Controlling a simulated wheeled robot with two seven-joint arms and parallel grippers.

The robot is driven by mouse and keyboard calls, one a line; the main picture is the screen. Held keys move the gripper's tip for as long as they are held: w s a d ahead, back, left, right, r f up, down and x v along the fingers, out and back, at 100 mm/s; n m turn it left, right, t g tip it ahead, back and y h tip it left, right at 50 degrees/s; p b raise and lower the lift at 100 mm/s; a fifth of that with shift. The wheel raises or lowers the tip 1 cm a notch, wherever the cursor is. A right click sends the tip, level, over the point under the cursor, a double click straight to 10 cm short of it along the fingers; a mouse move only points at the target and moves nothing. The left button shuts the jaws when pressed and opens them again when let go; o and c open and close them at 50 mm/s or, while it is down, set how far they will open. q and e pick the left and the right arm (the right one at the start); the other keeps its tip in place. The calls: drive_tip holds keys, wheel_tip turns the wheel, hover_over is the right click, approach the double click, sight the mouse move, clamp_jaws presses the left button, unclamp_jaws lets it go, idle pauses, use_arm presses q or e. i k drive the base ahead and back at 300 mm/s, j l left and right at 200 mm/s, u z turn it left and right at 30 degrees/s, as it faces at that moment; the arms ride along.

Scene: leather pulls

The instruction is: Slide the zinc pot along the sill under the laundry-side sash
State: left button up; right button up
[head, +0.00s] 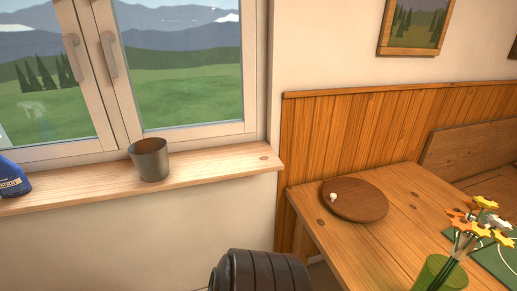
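The zinc pot (151,161) is a grey metal cup, standing upright on the wooden sill (215,164). It is below the frame between the two window sashes, toward the right half of the sill. The right sash (188,65) and the left sash (50,75) both look shut, each with a handle near the middle. The view does not show which one is the laundry-side sash. Neither of my grippers is in view.
A blue bottle (13,178) stands on the sill at the left edge. The sill is clear between bottle and pot, and right of the pot. A wooden table (400,220) at right holds a round brown board (358,202) and flowers (478,222) in a green vase (437,275).

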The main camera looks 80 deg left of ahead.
sight(150, 156)
drive_tip(key=u, duration=3.6)
